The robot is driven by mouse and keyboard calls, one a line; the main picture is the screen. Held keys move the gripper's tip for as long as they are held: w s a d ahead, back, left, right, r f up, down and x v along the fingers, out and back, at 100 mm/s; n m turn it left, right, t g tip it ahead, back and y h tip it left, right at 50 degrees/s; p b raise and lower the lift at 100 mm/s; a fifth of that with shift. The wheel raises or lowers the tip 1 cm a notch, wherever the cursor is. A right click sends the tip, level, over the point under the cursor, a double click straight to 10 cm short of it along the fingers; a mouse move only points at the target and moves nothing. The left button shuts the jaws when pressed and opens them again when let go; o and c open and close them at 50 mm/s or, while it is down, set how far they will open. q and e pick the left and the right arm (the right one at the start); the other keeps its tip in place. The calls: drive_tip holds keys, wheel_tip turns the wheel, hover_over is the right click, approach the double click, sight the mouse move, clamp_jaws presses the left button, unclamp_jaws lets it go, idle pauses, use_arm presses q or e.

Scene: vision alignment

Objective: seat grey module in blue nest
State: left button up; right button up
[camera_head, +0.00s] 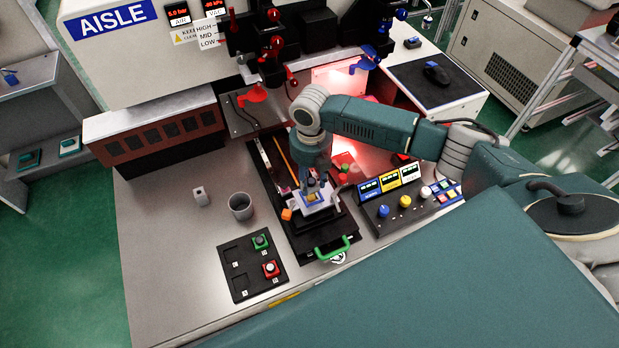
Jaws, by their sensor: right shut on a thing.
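My right gripper (316,180) reaches down over the black slide fixture in the middle of the bench. It is shut on a small part, likely the grey module, mostly hidden by the fingers. A blue and white piece, seemingly the blue nest (319,203), lies directly under the fingertips. I cannot tell whether the held part touches it or sits in it. The black parts tray (240,287) at front left holds a green-topped module (261,241) and a red-topped module (270,268); its other places look empty. My left gripper is not in view.
A green handle (332,250) is at the fixture's front end. A button panel (408,204) is at right. The bench's left front is clear.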

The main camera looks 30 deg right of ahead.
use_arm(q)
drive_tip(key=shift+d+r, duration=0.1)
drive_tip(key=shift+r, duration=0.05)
use_arm(e)
drive_tip(key=shift+p, duration=0.35)
drive_tip(key=shift+f, duration=0.25)
drive_tip(key=shift+f+b, duration=0.6)
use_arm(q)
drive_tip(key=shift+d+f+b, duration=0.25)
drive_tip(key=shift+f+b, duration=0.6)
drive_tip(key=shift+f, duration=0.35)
use_arm(e)
drive_tip(key=shift+f, duration=1.55)
drive_tip(key=o, duration=1.3)
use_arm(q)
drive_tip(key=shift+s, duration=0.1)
use_arm(e)
drive_tip(key=shift+r, duration=0.1)
